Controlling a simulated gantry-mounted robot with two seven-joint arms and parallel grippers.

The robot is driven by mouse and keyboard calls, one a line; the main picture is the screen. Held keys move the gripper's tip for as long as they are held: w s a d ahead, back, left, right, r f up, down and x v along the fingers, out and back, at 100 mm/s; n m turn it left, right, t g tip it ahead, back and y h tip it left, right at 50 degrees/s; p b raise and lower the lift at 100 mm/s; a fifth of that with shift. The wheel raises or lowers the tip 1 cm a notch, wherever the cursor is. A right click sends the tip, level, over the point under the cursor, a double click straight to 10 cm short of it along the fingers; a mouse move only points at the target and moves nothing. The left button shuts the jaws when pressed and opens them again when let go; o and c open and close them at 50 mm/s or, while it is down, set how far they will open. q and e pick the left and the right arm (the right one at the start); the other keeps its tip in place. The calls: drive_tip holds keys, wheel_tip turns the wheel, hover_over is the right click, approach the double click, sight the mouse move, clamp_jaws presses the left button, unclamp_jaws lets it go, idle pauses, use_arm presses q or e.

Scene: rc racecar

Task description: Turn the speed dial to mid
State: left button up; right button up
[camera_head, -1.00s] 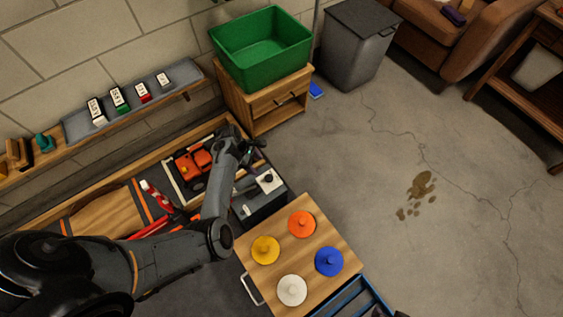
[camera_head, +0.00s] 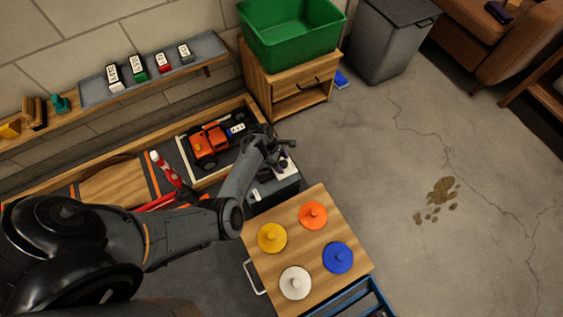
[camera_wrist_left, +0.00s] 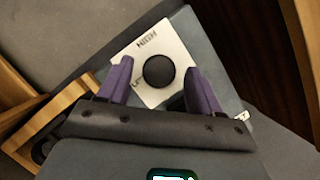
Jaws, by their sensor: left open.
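The speed dial (camera_wrist_left: 160,71) is a round black knob on a white plate (camera_wrist_left: 148,94). The plate reads HIGH at its upper edge, with another label partly hidden by a finger. The plate sits on a grey box (camera_head: 280,187), whose top is partly covered by my gripper in the head view. My left gripper (camera_head: 281,157) is open over the box. In the left wrist view its two purple fingers (camera_wrist_left: 158,74) stand on either side of the dial, with gaps visible between them and the knob. I cannot see a pointer mark. My right gripper is not in view.
An orange toy car (camera_head: 209,142) sits in a tray behind the box. A wooden-topped cart (camera_head: 304,245) with several coloured discs stands close in front. A red-and-white bottle (camera_head: 166,168) lies left. A green bin (camera_head: 292,35) stands on a cabinet (camera_head: 290,101). Open floor lies right.

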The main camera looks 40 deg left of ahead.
use_arm(q)
drive_tip(key=shift+w, duration=0.1)
drive_tip(key=c, duration=1)
drive_tip(key=shift+c, duration=0.2)
